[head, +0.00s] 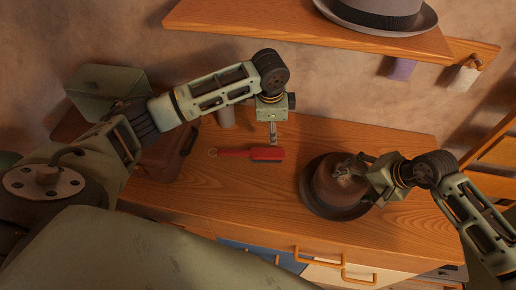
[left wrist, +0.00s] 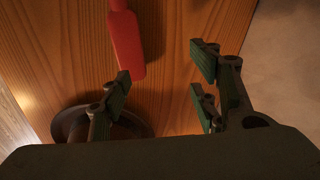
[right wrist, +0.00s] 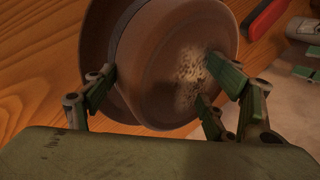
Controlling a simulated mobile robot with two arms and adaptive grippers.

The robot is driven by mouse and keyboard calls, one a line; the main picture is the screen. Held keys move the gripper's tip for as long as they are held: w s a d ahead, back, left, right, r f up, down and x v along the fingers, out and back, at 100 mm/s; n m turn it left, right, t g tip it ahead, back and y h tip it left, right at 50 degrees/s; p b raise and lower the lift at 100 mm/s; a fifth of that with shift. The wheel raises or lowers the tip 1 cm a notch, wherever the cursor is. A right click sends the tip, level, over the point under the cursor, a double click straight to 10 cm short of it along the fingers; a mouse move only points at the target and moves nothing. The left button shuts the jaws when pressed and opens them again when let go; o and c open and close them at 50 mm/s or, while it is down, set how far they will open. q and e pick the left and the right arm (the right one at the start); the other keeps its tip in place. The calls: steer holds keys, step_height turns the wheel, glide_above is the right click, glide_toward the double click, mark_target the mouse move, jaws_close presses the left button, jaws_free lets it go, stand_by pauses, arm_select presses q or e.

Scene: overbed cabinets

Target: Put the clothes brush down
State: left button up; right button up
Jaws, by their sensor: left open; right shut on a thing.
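The red clothes brush (head: 250,153) lies on the wooden cabinet top (head: 235,190), its dark bristles along the near side and a ring at its left end. It also shows at the top of the left wrist view (left wrist: 125,42). My left gripper (head: 273,134) is open and empty, above and just behind the brush's right part. My right gripper (head: 358,168) is shut on the brown hat (head: 322,190), with its fingers on either side of the crown in the right wrist view (right wrist: 160,75). A pale dusty patch shows on the crown.
A brown bag or case (head: 165,157) stands left of the brush, and a grey cylinder (head: 225,117) behind it. A shelf (head: 300,35) above carries a grey hat (head: 385,14). Drawers with handles (head: 318,256) are at the front. Bare wood surrounds the brush.

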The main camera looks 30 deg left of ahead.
arm_select(q)
steer(key=w+d+r+m+t+h, duration=0.1)
steer(key=w+d+r+m+t, duration=0.15)
steer(key=w+r+t, duration=0.35)
steer(key=w+d+r+m+t+h, duration=0.1)
steer(key=w+d+r+t, duration=0.2)
steer(key=w, duration=0.5)
steer(key=s+d+r+m+t+h, duration=0.2)
steer(key=d+r+m+t+h, duration=0.2)
steer(key=d+r+m+h, duration=0.65)
steer(key=s+d+m+g+h, duration=0.3)
steer(key=s+d+m+g, duration=0.25)
steer(key=d+m, duration=0.2)
steer(key=s+f+m+g+y, duration=0.1)
steer(key=s+f+m+g, duration=0.55)
steer(key=m, duration=0.25)
steer(key=m+g+y, duration=0.3)
steer(key=m+y, duration=0.3)
steer(key=y, duration=0.8)
glide_above(266, 153)
steer(key=s, duration=0.1)
steer(key=f, duration=1.3)
steer(key=shift+d+f, duration=0.2)
steer(key=shift+f, duration=0.2)
steer(key=shift+a+f, duration=0.2)
steer(key=shift+f, duration=0.15)
steer(key=f, duration=0.4)
steer(key=w+f, duration=0.1)
steer(key=f, duration=0.1)
steer(key=shift+f, duration=0.3)
